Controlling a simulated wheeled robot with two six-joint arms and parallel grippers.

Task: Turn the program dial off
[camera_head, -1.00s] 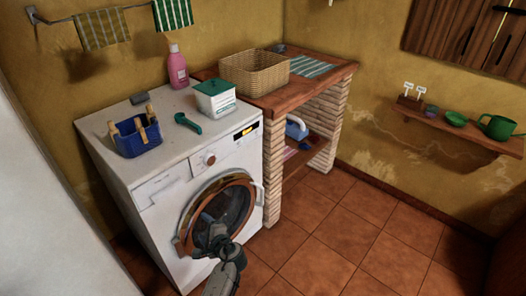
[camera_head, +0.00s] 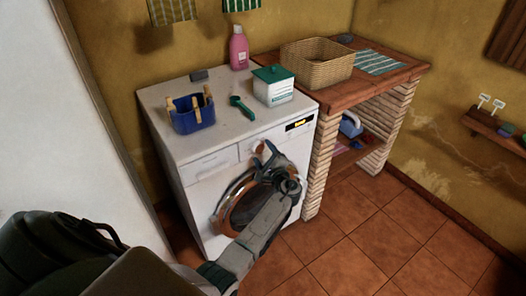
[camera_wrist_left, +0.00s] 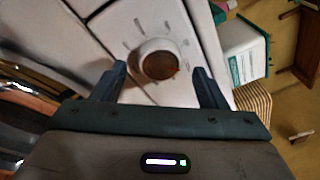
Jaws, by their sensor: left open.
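The washing machine (camera_head: 208,166) stands against the wall in the head view, with its round copper-rimmed door (camera_head: 226,213) shut and a lit display at the panel's right. The program dial (camera_wrist_left: 159,62) is a round knob with a white rim and brownish face, ringed by small marks, in the left wrist view. My left gripper (camera_head: 265,155) is at the control panel and partly covers the dial in the head view. Its open fingers (camera_wrist_left: 160,74) show on either side of the dial in the wrist view. I cannot tell whether they touch it. My right gripper is out of view.
On the machine top are a blue basket with pegs (camera_head: 192,115), a green scoop (camera_head: 241,107), a white box with a green lid (camera_head: 273,86) and a pink bottle (camera_head: 239,48). A brick counter (camera_head: 330,92) with a wicker basket (camera_head: 317,65) adjoins at right. Tiled floor is open in front.

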